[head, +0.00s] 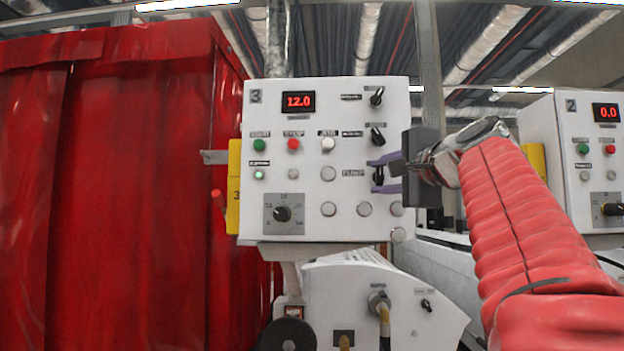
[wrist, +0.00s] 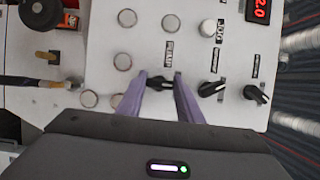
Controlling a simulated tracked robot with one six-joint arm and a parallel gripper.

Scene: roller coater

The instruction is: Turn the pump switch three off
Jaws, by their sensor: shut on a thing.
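The white control panel marked 3 (head: 310,220) has a red display reading 12.0. A column of three black rotary switches runs down its right side. The lowest is the pump switch (head: 378,175), beside a label that appears to read PUMP. My gripper (head: 380,176) reaches it from the right, its purple fingers shut on the switch knob, one above and one below. In the wrist view the pump switch (wrist: 160,82) sits between the two purple fingertips. The fingers partly hide the knob, so its exact pointer angle is hard to tell.
Two other black switches (head: 377,135) (head: 376,97) sit close above. Round white buttons (head: 364,209) lie below and left. A second panel marked 2 (head: 560,150) stands at the right, behind my red-sleeved arm. A red curtain (head: 110,180) fills the left.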

